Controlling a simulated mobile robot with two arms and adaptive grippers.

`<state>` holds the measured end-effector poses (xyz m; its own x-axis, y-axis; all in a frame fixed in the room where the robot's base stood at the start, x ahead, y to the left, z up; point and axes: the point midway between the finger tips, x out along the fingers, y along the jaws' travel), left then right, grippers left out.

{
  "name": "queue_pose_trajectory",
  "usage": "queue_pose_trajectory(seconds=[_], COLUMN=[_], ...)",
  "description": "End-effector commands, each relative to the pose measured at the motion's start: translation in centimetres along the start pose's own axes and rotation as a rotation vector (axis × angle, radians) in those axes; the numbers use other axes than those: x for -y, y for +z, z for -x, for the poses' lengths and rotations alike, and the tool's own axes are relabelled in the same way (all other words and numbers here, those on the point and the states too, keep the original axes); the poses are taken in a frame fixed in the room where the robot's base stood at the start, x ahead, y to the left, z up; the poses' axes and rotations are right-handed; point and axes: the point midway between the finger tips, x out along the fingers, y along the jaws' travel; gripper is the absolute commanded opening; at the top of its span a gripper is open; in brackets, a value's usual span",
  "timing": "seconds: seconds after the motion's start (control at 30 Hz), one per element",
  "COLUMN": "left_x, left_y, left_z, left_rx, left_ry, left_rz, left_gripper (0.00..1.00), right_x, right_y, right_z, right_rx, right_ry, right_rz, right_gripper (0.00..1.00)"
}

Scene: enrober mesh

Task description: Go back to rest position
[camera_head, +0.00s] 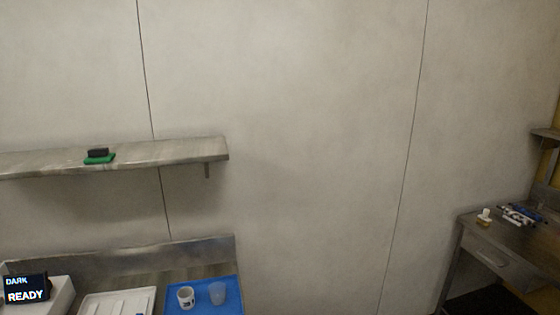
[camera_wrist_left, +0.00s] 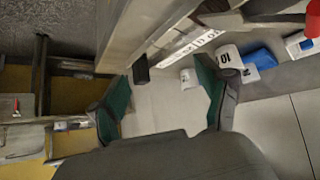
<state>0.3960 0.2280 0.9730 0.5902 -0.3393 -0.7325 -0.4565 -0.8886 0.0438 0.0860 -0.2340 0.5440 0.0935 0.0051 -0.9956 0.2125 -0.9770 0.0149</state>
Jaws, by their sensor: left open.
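My left gripper (camera_wrist_left: 162,98) shows in the left wrist view, with its two green-padded fingers spread apart. Nothing is held between the fingers; a pale surface lies beyond the gap. Neither gripper shows in the head view, and my right gripper is in no frame. In the left wrist view, a white container marked 10 (camera_wrist_left: 226,58) appears just beyond the right-hand finger. I cannot tell how far it is from that finger.
In the head view, a blue tray (camera_head: 233,303) holds a white mug (camera_head: 186,297) and a clear cup (camera_head: 217,293). A white tray (camera_head: 88,303) and a READY display (camera_head: 27,290) are left of it. A wall shelf (camera_head: 180,151) is above; a steel desk (camera_head: 480,235) stands right.

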Motion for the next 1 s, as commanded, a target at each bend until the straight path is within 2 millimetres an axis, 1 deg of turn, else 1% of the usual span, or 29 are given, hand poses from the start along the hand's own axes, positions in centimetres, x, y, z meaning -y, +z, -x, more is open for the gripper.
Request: queue_pose_trajectory(seconds=[0.03,0.1,0.2,0.4,0.57,0.87,1.0], left_x=[-1.6,-3.1,-4.8,-6.9,-8.1,-7.2,-6.9], left_y=[1.1,2.5,4.2,6.8,8.3,12.8,15.8], left_z=[0.2,0.7,1.7,4.2,6.6,-0.1,-3.7], left_rx=[0.047,0.112,0.199,0.338,0.430,0.463,0.479], left_ry=[-0.003,-0.022,-0.059,-0.145,-0.219,-0.217,-0.211], left_rz=[0.015,0.032,0.066,0.151,0.233,0.232,0.232], left_gripper=[0.76,0.76,0.76,0.76,0.76,0.76,0.76], right_x=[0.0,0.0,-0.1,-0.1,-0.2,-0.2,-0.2], right_y=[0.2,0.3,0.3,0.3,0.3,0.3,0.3], right_z=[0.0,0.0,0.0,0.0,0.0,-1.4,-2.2], right_rx=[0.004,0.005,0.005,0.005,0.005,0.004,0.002], right_ry=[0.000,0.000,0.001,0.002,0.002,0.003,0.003], right_rz=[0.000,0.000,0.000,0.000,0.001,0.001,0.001], right_gripper=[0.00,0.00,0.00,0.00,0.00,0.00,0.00])
